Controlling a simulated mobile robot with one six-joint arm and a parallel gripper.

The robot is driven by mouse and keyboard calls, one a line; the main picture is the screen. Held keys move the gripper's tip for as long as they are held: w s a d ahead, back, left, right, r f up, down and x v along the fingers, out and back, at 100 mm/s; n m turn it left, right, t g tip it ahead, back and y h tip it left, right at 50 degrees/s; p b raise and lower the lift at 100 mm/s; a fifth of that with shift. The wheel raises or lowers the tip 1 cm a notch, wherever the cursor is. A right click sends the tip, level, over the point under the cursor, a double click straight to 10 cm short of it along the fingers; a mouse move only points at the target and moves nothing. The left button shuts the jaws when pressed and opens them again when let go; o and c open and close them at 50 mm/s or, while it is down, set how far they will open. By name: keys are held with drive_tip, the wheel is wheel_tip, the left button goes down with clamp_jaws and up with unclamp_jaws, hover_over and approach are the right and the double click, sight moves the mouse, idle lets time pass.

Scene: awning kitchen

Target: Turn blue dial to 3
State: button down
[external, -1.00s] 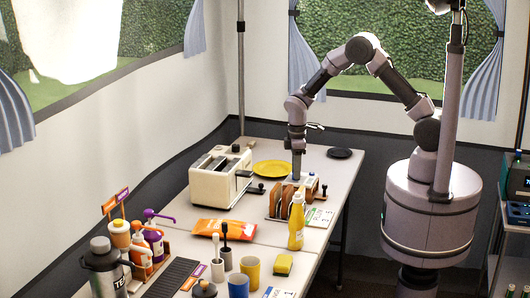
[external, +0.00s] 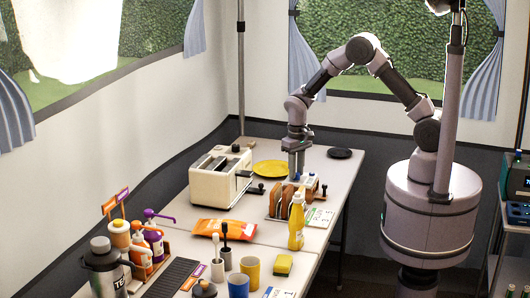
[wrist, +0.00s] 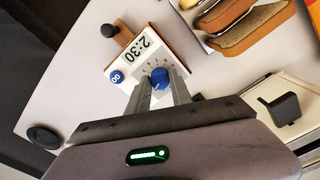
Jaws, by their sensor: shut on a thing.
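The blue dial (wrist: 160,79) is a small round knob on a white panel with tick marks around it, seen in the wrist view. The panel (wrist: 136,66) also carries a "2:30" label and a round blue badge (wrist: 117,75). My gripper (wrist: 163,87) points down at the panel, its two fingers shut on the dial, one on each side. The dial's pointer and exact setting are too small to read.
Sliced toast (external: 284,200) stands in a rack just in front. A cream toaster (external: 220,178) with a black lever is to the left, a yellow plate (external: 271,167) behind. A mustard-yellow bottle (external: 296,225) stands in front. A black disc (external: 339,153) lies at the back right.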

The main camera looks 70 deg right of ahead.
drive_tip(key=shift+m, duration=1.4)
drive_tip(key=c, duration=1.1)
unclamp_jaws()
drive_tip(key=shift+c, duration=0.2)
wheel_tip(320, 180, up, 17)
drive_tip(key=p, duration=0.6)
drive_tip(key=shift+r, duration=0.2)
